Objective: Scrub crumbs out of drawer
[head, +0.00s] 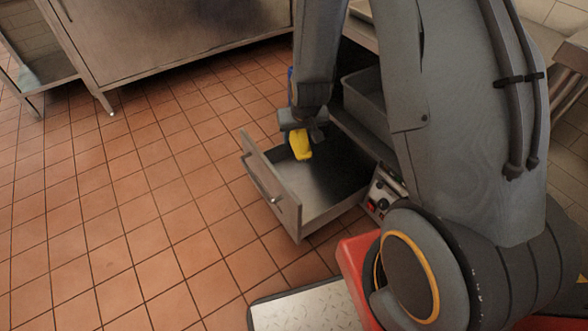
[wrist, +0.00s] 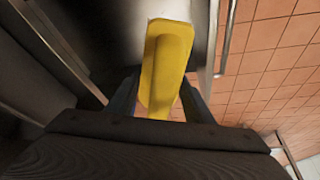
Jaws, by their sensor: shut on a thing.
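The open drawer (head: 322,208) is pulled out low over the tiled floor, with a bar handle on its front panel (head: 263,181). My gripper (head: 301,137) is over the drawer's far part, near the front panel. It is shut on a yellow object (head: 301,146), perhaps a scrubber or brush. In the wrist view the yellow object (wrist: 166,62) sits between the two fingers and points into the drawer (wrist: 124,35). I cannot tell whether it touches the drawer bottom. I cannot make out crumbs on the visible part of the bottom.
A grey bin (head: 366,96) stands on a shelf behind the drawer. A control panel with a red switch (head: 380,193) is beside the drawer's near side. A steel cabinet (head: 180,40) stands at the back. The tiled floor (head: 120,210) at left is clear.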

